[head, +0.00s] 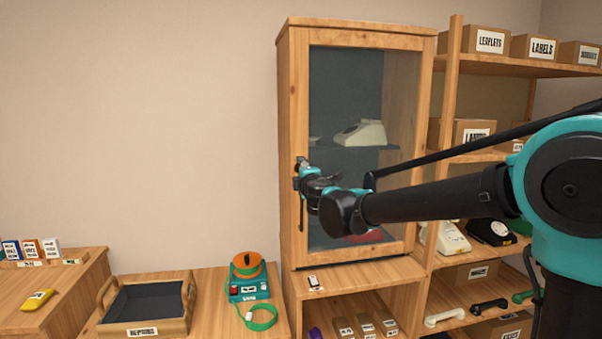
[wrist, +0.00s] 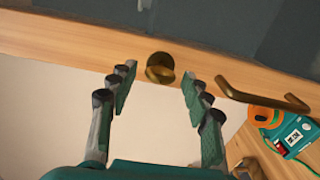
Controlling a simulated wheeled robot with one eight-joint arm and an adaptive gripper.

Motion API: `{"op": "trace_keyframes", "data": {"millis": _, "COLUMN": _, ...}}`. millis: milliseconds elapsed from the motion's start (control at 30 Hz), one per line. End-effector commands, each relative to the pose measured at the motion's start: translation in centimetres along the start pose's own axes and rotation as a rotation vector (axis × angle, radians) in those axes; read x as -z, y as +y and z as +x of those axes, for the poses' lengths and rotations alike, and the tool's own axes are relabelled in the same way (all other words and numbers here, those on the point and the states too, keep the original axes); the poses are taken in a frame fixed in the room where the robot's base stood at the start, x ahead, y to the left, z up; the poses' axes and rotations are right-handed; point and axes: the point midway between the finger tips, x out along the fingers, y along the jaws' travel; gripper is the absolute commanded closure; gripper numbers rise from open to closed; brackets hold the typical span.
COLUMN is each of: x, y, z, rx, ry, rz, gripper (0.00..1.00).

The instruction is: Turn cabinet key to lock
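The wooden cabinet (head: 292,110) stands with its glass door (head: 345,90) closed, as far as I can see. In the wrist view a round brass key fitting (wrist: 160,68) sits on the wooden door frame (wrist: 60,38), with its bow lying across it. A brass bar handle (wrist: 262,95) is to its right. My gripper (wrist: 157,88) is open, its two fingers on either side of the key with a gap on each side. In the head view my gripper (head: 302,178) is at the door's left edge and hides the key.
Inside the cabinet a pale phone (head: 362,133) stands on a shelf. An orange-and-teal device (head: 246,278) with a green cord and a tray (head: 150,303) are on the lower counter at left. Shelves with boxes and phones stand at right. The wall left of the cabinet is clear.

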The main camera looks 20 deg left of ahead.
Motion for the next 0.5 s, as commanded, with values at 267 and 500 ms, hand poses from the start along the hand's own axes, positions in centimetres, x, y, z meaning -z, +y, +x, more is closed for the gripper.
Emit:
{"op": "trace_keyframes", "data": {"millis": 267, "x": 0.0, "y": 0.0, "z": -0.1, "rx": 0.000, "ry": -0.001, "rz": 0.000, "gripper": 0.48}}
{"op": "trace_keyframes", "data": {"millis": 500, "x": 0.0, "y": 0.0, "z": -2.3, "rx": 0.000, "ry": 0.000, "rz": 0.001, "gripper": 0.48}}
